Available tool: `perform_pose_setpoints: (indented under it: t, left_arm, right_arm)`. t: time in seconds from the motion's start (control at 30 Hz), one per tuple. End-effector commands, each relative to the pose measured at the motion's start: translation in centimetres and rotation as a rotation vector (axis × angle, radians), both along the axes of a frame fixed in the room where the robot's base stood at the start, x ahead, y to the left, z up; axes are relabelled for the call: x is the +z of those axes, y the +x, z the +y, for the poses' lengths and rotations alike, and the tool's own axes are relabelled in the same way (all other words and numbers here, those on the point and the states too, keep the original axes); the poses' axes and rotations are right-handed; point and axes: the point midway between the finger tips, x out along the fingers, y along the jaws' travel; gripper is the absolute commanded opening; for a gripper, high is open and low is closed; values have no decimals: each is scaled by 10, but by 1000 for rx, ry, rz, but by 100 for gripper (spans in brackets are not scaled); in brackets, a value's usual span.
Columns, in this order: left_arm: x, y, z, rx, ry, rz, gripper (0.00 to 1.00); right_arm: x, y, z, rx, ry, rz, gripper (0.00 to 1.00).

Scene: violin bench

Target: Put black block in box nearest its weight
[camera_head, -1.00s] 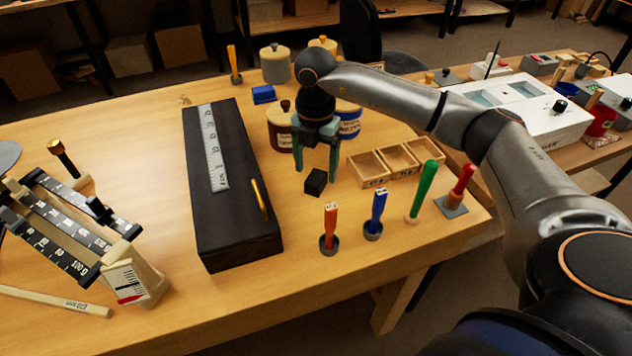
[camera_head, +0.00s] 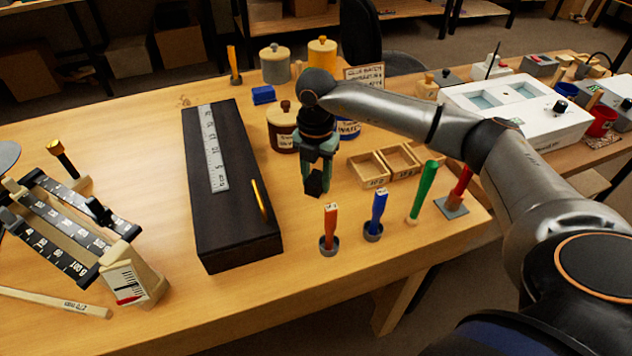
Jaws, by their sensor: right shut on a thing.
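My right gripper (camera_head: 316,180) is shut on the black block (camera_head: 317,184), low over the table and left of the boxes. I cannot tell whether the block touches the table. The small wooden boxes stand in a joined row: the left box (camera_head: 376,184), the middle box (camera_head: 404,173) and the right box (camera_head: 428,156). The boxes look empty, and the labels on their fronts are too small to read surely. A balance scale (camera_head: 75,225) with numbered black beams stands at the left. My left gripper is not in view.
A long black case (camera_head: 230,210) with a ruler lies left of the gripper. Upright orange (camera_head: 330,228), blue (camera_head: 377,213), green (camera_head: 422,190) and red (camera_head: 463,182) handled tools stand along the front. Jars (camera_head: 283,128) stand behind the gripper.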

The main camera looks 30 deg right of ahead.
Motion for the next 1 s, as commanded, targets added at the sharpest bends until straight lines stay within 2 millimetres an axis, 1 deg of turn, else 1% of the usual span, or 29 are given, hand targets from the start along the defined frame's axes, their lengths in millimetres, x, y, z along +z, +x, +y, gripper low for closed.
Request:
perform_pose_setpoints:
  t: [0.03,0.2,0.47,0.57,0.67,0.9,1.0]
  left_arm:
    - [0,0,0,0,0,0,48]
    - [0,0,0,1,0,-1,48]
    - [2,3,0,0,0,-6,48]
    - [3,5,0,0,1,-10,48]
    - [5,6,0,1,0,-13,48]
    - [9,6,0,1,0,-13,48]
    - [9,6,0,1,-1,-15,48]
  right_arm:
    - [0,0,0,0,0,0,19]
    - [0,0,0,0,0,0,0]
    - [0,0,0,0,1,-1,0]
    - [4,0,0,0,0,-2,0]
    - [16,1,0,0,1,-4,0]
    - [64,1,0,0,1,-5,0]
    - [81,1,0,0,0,-4,0]
